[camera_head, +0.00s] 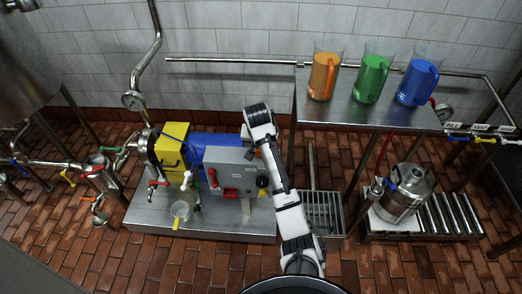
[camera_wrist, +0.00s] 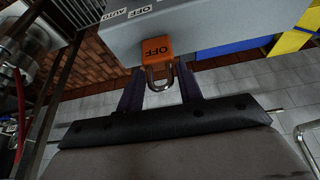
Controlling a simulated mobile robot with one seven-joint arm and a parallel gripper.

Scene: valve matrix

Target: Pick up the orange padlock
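I cannot make out the padlock there.
A yellow box (camera_head: 172,146) and a blue housing (camera_head: 205,145) stand beside the control box on a steel platform (camera_head: 150,213). A table (camera_head: 400,115) at the back right bears orange, green and blue jugs (camera_head: 372,77). A steel vessel (camera_head: 405,192) stands below it. Brick floor is clear at the front left.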

